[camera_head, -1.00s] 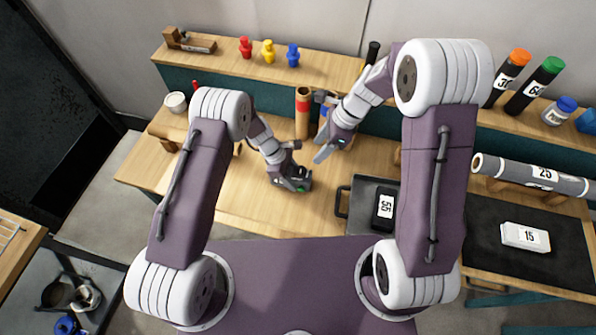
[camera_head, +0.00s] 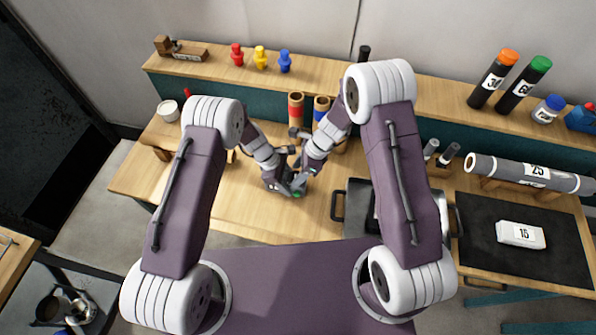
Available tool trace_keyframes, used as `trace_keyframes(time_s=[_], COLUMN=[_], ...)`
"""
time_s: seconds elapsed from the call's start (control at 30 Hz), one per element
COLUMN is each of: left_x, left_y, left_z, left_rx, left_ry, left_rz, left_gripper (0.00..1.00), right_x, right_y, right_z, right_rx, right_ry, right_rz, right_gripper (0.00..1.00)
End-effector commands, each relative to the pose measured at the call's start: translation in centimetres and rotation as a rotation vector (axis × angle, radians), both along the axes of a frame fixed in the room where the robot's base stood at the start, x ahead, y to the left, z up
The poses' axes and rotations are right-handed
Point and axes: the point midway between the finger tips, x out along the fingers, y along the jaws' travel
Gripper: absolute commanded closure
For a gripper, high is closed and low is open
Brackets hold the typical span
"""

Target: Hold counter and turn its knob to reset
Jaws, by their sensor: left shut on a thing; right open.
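The counter (camera_head: 297,193), a small dark object with a green spot, is on the wooden table in front of my body. My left gripper (camera_head: 283,187) is shut on the counter and covers much of it. My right gripper (camera_head: 301,178) is open, close beside the counter on its right and back side. Its fingers overlap the counter in this view, so I cannot tell whether they touch it. The knob is too small and too covered to make out.
Two cardboard tubes, one with a red band (camera_head: 296,108), stand behind the grippers. A dark tray (camera_head: 338,206) is to the right, partly behind my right arm. A white block marked 15 (camera_head: 520,235) lies on a black mat (camera_head: 480,250). Open table lies left of the grippers.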

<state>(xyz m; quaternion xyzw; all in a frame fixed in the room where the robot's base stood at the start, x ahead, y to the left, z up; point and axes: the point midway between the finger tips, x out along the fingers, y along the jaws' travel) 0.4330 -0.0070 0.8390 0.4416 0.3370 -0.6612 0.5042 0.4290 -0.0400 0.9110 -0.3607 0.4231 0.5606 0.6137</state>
Motion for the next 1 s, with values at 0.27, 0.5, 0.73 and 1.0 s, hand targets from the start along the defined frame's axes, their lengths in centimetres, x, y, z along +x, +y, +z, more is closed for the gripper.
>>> trace_keyframes(time_s=[0.27,0.5,0.73,1.0], left_x=[0.03,0.03,0.04,0.03], left_y=[-0.01,-0.01,-0.02,-0.03], left_z=[0.04,0.03,0.04,0.03], left_rx=[0.0,0.0,0.0,0.0], left_ry=[-0.001,-0.001,-0.001,-0.001], left_rz=[0.0,0.0,0.0,0.0], left_gripper=[1.0,1.0,1.0,1.0], right_x=[-0.02,0.01,0.13,0.21], right_y=[-0.01,0.02,0.09,0.13], right_z=[0.04,0.05,0.04,0.06], right_rx=[0.0,0.001,0.002,0.003], right_ry=[0.001,0.0,0.0,0.0], right_rz=[0.0,0.024,0.141,0.331], right_gripper=[1.0,1.0,1.0,1.0])
